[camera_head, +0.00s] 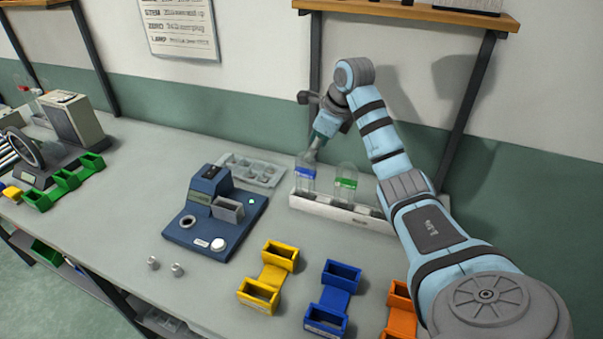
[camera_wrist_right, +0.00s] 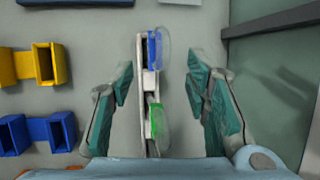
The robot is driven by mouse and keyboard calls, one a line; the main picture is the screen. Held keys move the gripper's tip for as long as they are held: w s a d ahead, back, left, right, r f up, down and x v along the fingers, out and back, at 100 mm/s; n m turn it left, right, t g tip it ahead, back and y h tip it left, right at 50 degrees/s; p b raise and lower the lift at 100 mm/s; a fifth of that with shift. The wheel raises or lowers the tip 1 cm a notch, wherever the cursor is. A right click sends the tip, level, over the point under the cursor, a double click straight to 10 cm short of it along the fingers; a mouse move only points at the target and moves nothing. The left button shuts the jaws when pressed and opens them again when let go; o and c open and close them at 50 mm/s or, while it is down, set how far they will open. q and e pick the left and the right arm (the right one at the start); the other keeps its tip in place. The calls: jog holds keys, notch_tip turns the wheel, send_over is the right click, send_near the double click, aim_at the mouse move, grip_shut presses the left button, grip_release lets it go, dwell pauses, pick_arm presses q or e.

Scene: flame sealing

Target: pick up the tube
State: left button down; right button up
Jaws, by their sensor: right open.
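A clear tube with a blue band (camera_head: 305,174) stands upright in a white rack (camera_head: 325,207) near the wall. A second clear tube with a green band (camera_head: 346,182) stands to its right in the same rack. My right gripper (camera_head: 311,156) is above the blue-banded tube, pointing down. In the right wrist view its open, teal-padded fingers (camera_wrist_right: 159,72) are spread on either side of the rack's line. The blue-banded tube (camera_wrist_right: 155,48) and green-banded tube (camera_wrist_right: 158,121) show between them, with nothing gripped. My left gripper is out of view.
A blue device (camera_head: 214,215) stands left of the rack, with a grey tray (camera_head: 253,170) behind it. Yellow (camera_head: 270,278), blue (camera_head: 333,298) and orange (camera_head: 400,312) bins line the front. Two small metal pieces (camera_head: 165,266) lie front left. A shelf (camera_head: 400,10) hangs above.

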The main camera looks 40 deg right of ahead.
aim_at(300, 164)
jog(key=w+f, duration=0.1)
jog(key=f, duration=0.1)
jog(key=w+a+f, duration=0.1)
jog(key=f, duration=0.1)
jog(key=shift+w+a+f, duration=0.1)
jog(key=shift+w+a, duration=0.1)
jog(key=x, duration=0.5)
jog(key=shift+w, duration=0.25)
jog(key=shift+f, duration=0.2)
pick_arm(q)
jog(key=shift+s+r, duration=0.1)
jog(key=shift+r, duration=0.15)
pick_arm(e)
jog(key=shift+s+d+r, duration=0.1)
jog(key=shift+s, duration=0.05)
jog(key=shift+c, duration=0.2)
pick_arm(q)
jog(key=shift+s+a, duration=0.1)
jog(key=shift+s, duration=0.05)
pick_arm(e)
jog(key=shift+r, duration=0.1)
grip_shut()
